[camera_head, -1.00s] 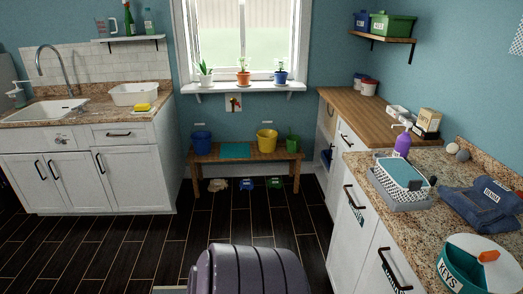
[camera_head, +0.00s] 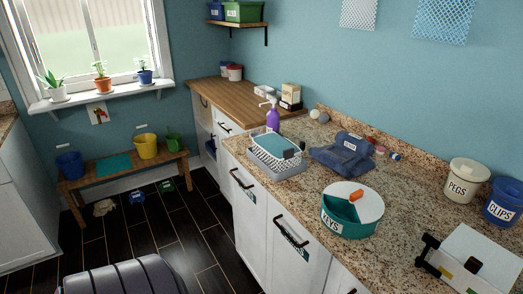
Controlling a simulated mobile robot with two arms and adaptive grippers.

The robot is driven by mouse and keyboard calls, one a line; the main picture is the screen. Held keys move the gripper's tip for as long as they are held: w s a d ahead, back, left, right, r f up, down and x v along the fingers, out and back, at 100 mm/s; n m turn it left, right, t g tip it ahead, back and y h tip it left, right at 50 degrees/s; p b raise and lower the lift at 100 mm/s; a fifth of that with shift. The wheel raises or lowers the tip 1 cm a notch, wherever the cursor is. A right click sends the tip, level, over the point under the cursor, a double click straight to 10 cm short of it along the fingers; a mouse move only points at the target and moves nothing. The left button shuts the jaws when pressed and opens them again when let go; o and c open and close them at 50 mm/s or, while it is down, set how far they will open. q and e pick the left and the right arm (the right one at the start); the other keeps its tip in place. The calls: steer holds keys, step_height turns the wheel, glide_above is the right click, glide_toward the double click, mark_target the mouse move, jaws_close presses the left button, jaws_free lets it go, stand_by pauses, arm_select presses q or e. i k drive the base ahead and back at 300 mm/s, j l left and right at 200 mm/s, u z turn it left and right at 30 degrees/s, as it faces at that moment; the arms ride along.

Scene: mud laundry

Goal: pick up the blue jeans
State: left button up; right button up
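The blue jeans (camera_head: 343,156) lie folded in a heap on the granite counter at the right, towards its back edge. They sit to the right of a basket with a teal top (camera_head: 277,150) and behind the round teal KEYS tin (camera_head: 351,210). A light label shows on them. Neither of my grippers is in the head view, and nothing is seen touching the jeans.
A purple pump bottle (camera_head: 273,117) stands behind the basket. PEGS (camera_head: 465,180) and CLIPS (camera_head: 504,201) tubs and a white box (camera_head: 474,262) stand at the right. Bare granite lies around the KEYS tin. A bench (camera_head: 122,173) stands under the window.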

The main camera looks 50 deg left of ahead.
mark_target(348, 157)
steer(key=u, duration=1.3)
steer(key=k+j, duration=0.05)
